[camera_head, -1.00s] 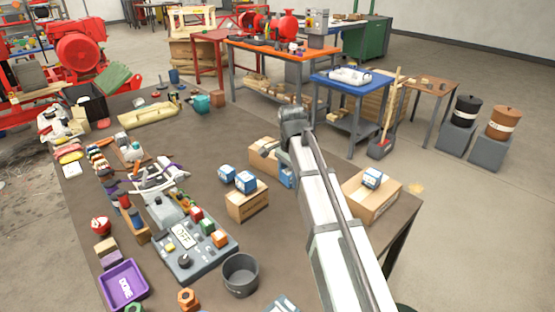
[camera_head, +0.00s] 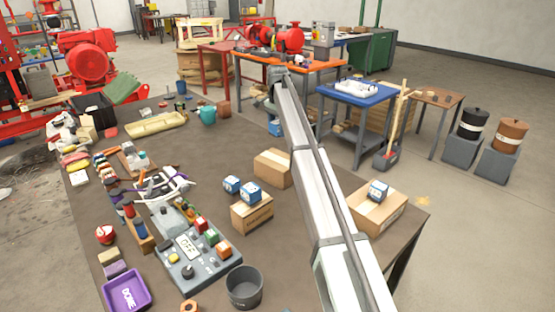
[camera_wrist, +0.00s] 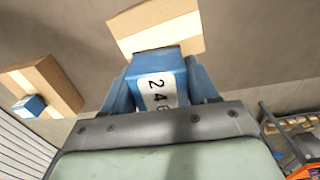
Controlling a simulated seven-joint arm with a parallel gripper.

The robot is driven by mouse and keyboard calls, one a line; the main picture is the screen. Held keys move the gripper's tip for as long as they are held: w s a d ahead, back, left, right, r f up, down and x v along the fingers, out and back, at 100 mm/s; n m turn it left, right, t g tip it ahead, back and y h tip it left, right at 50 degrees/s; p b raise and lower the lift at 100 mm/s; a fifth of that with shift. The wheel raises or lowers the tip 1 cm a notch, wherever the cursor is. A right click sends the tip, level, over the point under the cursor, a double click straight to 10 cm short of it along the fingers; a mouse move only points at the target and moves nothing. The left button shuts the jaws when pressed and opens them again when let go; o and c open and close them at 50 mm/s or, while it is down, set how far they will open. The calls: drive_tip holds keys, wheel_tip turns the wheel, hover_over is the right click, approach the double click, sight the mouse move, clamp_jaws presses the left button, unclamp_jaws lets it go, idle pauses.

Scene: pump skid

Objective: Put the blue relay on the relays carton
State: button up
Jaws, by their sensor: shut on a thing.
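A blue relay with a white label reading 246 (camera_wrist: 157,88) is held between the blue fingers of my gripper (camera_wrist: 160,68). In the head view my gripper (camera_head: 275,127) is a small blue patch beyond the cartons, partly hidden by my arm. A plain carton (camera_head: 272,168) stands below and nearer, its visible top empty; it also shows in the wrist view (camera_wrist: 155,28), apart from the held relay. A right carton (camera_head: 378,214) bears a blue-and-white block (camera_head: 377,190). A front carton (camera_head: 252,215) bears another such block (camera_head: 250,191). I cannot read which carton is for relays.
Another blue-and-white block (camera_head: 231,184) sits just behind the front carton. A control panel (camera_head: 195,255), a grey bucket (camera_head: 244,288) and a purple tray (camera_head: 126,290) stand at the near left. A blue table (camera_head: 355,92) stands beyond. The brown tabletop between the cartons and teapot is clear.

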drive_tip(key=shift+s+f, duration=0.1)
drive_tip(key=shift+f, duration=4.9)
drive_tip(key=o, duration=1.1)
drive_tip(key=shift+f, duration=0.15)
drive_tip(key=shift+o, duration=0.2)
wheel_tip(320, 180, up, 12)
drive_tip(key=shift+r, duration=0.15)
